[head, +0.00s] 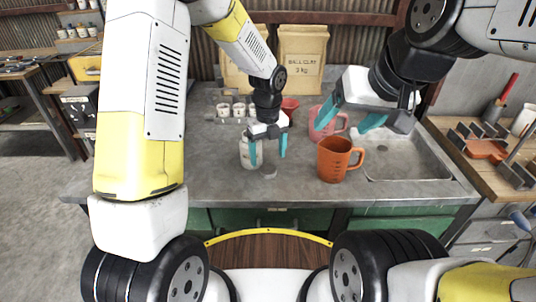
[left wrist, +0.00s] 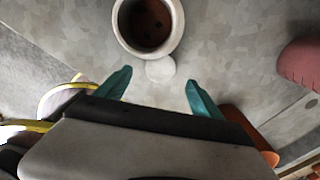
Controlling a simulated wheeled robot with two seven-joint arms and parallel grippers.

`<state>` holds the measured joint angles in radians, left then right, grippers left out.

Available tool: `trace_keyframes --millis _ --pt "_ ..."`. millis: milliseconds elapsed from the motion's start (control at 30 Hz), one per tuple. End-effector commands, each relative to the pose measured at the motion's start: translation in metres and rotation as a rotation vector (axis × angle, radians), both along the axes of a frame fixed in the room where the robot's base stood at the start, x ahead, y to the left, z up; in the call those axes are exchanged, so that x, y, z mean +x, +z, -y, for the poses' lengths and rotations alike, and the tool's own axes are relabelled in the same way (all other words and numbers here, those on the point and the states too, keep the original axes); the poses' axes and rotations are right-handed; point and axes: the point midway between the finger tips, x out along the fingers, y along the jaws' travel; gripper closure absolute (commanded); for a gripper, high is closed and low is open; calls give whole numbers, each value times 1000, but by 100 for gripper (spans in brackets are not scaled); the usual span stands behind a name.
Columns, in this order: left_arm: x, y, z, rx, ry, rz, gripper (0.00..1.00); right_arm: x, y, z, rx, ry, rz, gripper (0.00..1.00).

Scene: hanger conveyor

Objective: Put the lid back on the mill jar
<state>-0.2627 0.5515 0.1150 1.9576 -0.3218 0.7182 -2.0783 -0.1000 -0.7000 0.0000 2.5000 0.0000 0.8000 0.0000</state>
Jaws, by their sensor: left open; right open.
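The mill jar (head: 248,154) is a white jar standing on the grey bench left of the middle. In the left wrist view the jar (left wrist: 122,30) is seen from above, uncovered, with a dark brown inside holding dark spots. A pale round disc, which looks like the lid (head: 270,178), lies flat near the bench's front edge. It also shows beside the jar in the left wrist view (left wrist: 160,70). My left gripper (head: 269,150) is open and empty, over the bench just right of the jar. My right gripper (head: 350,115) is open and empty above the jugs.
An orange jug (head: 334,160) and a pink jug (head: 322,122) stand right of the jar. A red pot (head: 290,105) and several small white cups (head: 224,109) stand behind. Paper sacks (head: 302,58) stand at the back. A sink (head: 405,158) is at the right.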

Motion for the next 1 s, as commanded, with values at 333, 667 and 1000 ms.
trace_keyframes --millis 333,667,1000 --pt "1 -30 1 2 -1 -4 23 0 0 0 0 0 0 27" --pt "2 -52 1 0 1 0 23 0 0 0 0 0 0 27" --pt "2 -52 0 0 1 0 44 0 0 0 0 0 0 27"
